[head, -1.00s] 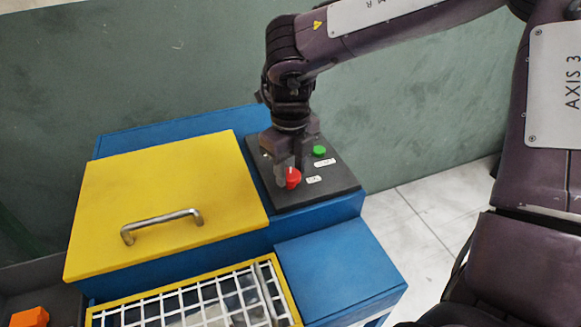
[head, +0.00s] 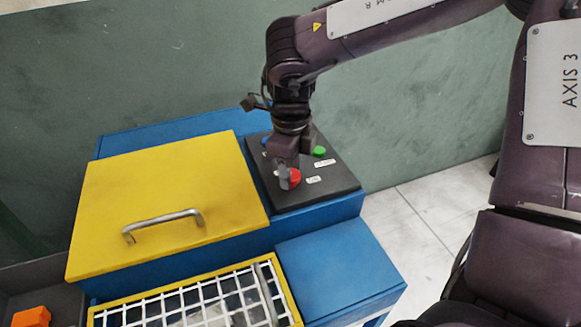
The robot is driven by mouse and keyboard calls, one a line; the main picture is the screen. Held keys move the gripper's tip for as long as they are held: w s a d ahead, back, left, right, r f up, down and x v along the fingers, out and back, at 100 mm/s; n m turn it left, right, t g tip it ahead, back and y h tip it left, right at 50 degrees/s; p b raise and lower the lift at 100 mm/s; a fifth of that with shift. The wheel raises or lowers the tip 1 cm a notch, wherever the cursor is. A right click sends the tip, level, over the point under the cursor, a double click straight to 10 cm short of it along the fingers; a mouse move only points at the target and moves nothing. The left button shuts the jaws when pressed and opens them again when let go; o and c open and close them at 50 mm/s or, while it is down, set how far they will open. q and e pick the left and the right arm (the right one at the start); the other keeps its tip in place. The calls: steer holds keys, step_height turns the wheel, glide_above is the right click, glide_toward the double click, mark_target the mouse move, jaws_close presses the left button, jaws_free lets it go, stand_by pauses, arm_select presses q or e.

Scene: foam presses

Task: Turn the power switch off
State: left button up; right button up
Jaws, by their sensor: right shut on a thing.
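A black control panel (head: 325,185) sits on top of the blue machine. It carries a red knob (head: 295,177) near its front and a green button (head: 319,151) farther back; small white labels lie beside them. My right gripper (head: 288,176) reaches down from above and is shut on the red knob, with its fingers covering the knob's left part. A bit of blue shows behind the gripper at the panel's back left. My left gripper is not in view.
A yellow lid (head: 165,190) with a metal handle (head: 162,225) lies left of the panel. A white grid in a yellow frame (head: 287,290) is in front. An orange block (head: 31,317) lies in a dark bin at lower left. A green wall stands behind.

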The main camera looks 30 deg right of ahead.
steer(key=o, duration=1)
steer(key=shift+r, duration=0.1)
step_height(320, 180, up, 8)
steer(key=shift+f, duration=0.15)
